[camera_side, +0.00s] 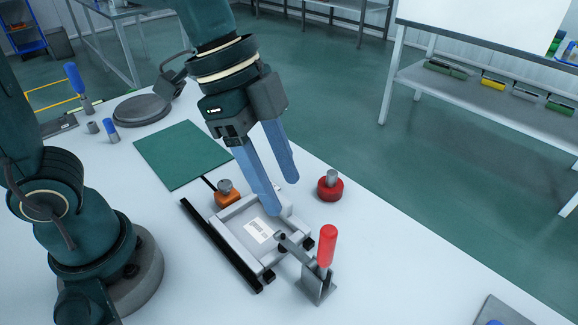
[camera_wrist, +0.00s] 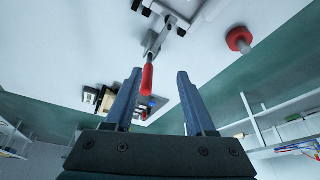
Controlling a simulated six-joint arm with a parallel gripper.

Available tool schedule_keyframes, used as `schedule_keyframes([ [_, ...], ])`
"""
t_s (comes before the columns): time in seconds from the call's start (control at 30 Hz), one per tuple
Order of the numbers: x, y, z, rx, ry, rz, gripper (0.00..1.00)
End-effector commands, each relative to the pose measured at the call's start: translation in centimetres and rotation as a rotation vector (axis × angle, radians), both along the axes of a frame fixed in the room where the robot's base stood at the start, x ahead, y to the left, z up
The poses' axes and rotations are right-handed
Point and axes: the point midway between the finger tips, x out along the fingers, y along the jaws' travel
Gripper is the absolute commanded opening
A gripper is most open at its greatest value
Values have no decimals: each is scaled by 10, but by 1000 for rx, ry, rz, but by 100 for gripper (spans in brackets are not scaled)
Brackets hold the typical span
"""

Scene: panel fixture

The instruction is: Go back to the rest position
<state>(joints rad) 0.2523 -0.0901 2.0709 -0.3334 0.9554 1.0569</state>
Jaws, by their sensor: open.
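My gripper (camera_side: 283,181) is dark teal with two blue fingers. Its fingers are apart and nothing is between them. In the side view it hangs above the far side of the panel fixture (camera_side: 199,238), a grey frame holding a panel with a white label (camera_side: 259,230). In the wrist view my gripper (camera_wrist: 160,75) points past the toggle clamp's red handle (camera_wrist: 147,79). The clamp (camera_side: 318,284) stands at the fixture's near right, its red handle (camera_side: 327,245) upright. Whether the fingertips touch the fixture is hard to tell; they appear above it.
A red round knob piece (camera_side: 330,188) stands right of the fixture, and an orange block with a grey knob (camera_side: 227,194) at its back left. A green mat (camera_side: 182,154) lies behind. Blue-handled tools (camera_side: 76,82) stand at the far left. The table's right front is mostly clear.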

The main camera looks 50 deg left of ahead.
Motion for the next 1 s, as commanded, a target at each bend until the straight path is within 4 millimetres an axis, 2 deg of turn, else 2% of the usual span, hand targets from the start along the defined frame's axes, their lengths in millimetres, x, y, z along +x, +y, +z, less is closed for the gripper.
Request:
schedule_keyframes([
  [0.03,-6,16,5,5,-15,131,55],
  [0.2,-25,62,8,0,-45,568,55],
  [0.3,-37,83,5,-21,-72,795,55],
  [0.43,-47,102,1,-53,-102,1008,55],
  [0.6,-53,112,-2,-80,-119,1132,55],
  [1.0,-53,113,-2,-82,-119,1144,55],
])
